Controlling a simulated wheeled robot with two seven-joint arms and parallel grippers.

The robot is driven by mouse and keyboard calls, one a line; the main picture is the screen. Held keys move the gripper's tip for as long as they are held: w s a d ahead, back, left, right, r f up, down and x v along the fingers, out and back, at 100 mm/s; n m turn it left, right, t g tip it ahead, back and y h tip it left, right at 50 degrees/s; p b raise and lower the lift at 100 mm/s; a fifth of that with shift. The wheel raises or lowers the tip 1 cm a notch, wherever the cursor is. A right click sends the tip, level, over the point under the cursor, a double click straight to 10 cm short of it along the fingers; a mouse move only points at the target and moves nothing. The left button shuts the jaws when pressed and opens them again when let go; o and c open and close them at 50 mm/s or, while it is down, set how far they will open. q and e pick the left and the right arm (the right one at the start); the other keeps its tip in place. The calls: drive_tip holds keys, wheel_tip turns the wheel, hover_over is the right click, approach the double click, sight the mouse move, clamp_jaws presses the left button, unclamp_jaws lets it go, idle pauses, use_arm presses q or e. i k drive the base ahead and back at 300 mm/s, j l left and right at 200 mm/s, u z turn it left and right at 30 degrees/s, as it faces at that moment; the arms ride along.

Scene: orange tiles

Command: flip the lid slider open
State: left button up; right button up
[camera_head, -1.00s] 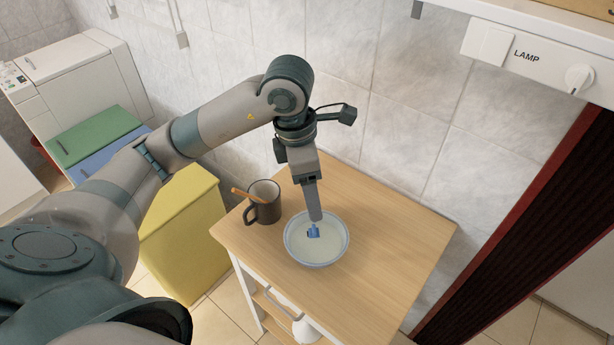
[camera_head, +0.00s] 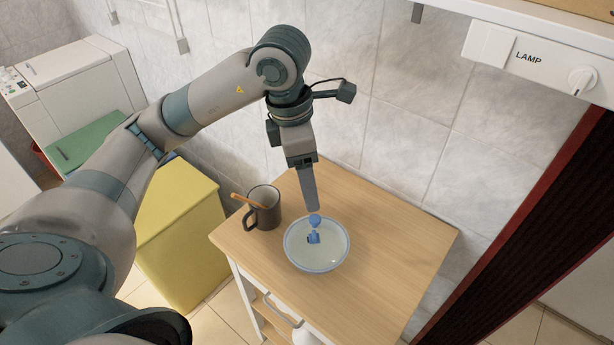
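No part that I can clearly identify as a lid slider shows. A white wall panel (camera_head: 545,45) at the upper right is marked LAMP. It has a raised flat plate (camera_head: 497,46) on its left and a round knob (camera_head: 582,80) on its right. My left gripper (camera_head: 312,208) points down above a white bowl (camera_head: 343,262) on a wooden cart, far to the left of the panel. A small blue piece with a round top (camera_head: 315,220) stands in or over the bowl, just below the fingertips. The fingers are seen edge-on, so their opening is unclear. My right gripper is out of view.
A dark mug (camera_head: 266,214) with an orange stick stands left of the bowl on the wooden cart top (camera_head: 390,235). Yellow (camera_head: 185,235) and green (camera_head: 95,140) bins stand at the left. The cart's right part is clear.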

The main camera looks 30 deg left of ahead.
sight(313, 239)
drive_tip(key=u, duration=0.9)
